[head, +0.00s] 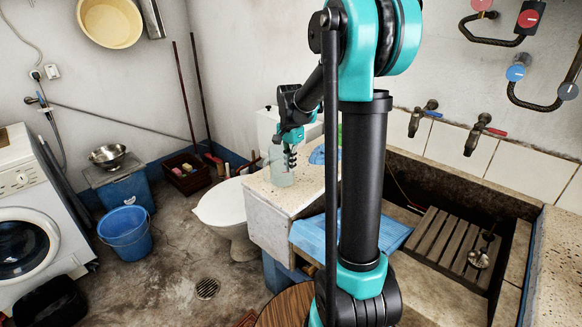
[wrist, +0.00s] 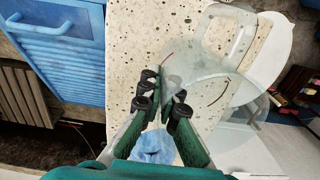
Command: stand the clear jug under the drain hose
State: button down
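The clear jug (head: 281,174) stands upright on the speckled stone counter (head: 268,202) in the head view. In the wrist view the jug (wrist: 205,65) is see-through, with its large handle (wrist: 208,38) toward the top right. My gripper (head: 290,158) points down at the jug's upper right side in the head view. The right finger overlaps the jug's outline; contact cannot be told. A grey hose (head: 53,135) hangs by the washing machine; I cannot tell whether it is the drain hose.
A blue cloth (head: 318,155) lies on the counter close to the jug. A blue ridged piece (head: 312,232) leans beside the trough, which holds a slatted rack (head: 440,240). A white toilet (head: 222,207) and blue bucket (head: 125,232) stand left. Open floor surrounds the drain grate (head: 207,288).

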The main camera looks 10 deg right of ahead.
jog(key=shift+f, duration=0.4)
jog(key=shift+f, duration=0.1)
jog(key=c, duration=1.7)
grip_release()
